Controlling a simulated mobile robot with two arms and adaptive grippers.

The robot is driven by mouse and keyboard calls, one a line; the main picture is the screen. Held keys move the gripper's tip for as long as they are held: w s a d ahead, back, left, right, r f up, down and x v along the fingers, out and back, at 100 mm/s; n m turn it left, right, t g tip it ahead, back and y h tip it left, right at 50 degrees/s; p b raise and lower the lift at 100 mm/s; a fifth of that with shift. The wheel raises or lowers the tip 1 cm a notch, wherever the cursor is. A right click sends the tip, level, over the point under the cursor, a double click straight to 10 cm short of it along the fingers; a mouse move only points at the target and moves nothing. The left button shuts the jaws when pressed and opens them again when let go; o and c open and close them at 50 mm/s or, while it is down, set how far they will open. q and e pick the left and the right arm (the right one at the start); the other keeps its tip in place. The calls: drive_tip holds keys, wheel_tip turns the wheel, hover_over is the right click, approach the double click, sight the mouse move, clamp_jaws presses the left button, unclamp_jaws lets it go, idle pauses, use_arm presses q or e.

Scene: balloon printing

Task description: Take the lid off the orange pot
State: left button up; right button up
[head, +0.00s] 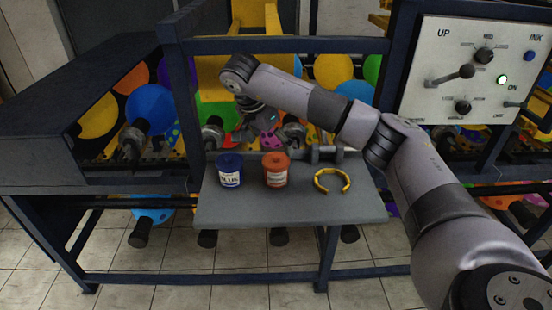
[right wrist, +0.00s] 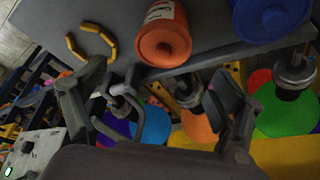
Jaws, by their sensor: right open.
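The orange pot (head: 276,176) stands upright on the grey shelf, between a blue pot and a yellow ring. Its orange lid (head: 275,160) is on top. In the right wrist view the lid (right wrist: 166,48) faces the camera, with a small round knob in its middle, and a pale label shows on the pot (right wrist: 162,12). My right gripper (head: 264,124) is behind and above the pots, near the frame. Its fingers (right wrist: 168,88) are spread and empty, apart from the lid. My left gripper is not in view.
The blue pot (head: 230,169) stands close left of the orange pot. A yellow segmented ring (head: 333,180) lies to its right on the shelf (head: 300,208). Dark frame bars and colourful balloons (head: 152,108) surround the shelf. A control panel (head: 475,70) is at the right.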

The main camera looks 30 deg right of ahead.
sight(276, 156)
drive_tip(key=shift+d+f+p, duration=0.25)
drive_tip(key=shift+f+p, duration=0.3)
drive_tip(key=shift+f, duration=0.05)
drive_tip(key=p+x, duration=0.1)
drive_tip(key=x, duration=0.2)
drive_tip(key=shift+w+f, duration=0.15)
drive_tip(key=shift+f, duration=0.1)
drive_tip(key=shift+w+d+f, duration=0.1)
drive_tip(key=shift+d+f, duration=0.05)
drive_tip(key=shift+f, duration=0.1)
drive_tip(key=shift+c, duration=0.4)
drive_tip(key=c, duration=0.8)
drive_tip(key=shift+o, duration=0.2)
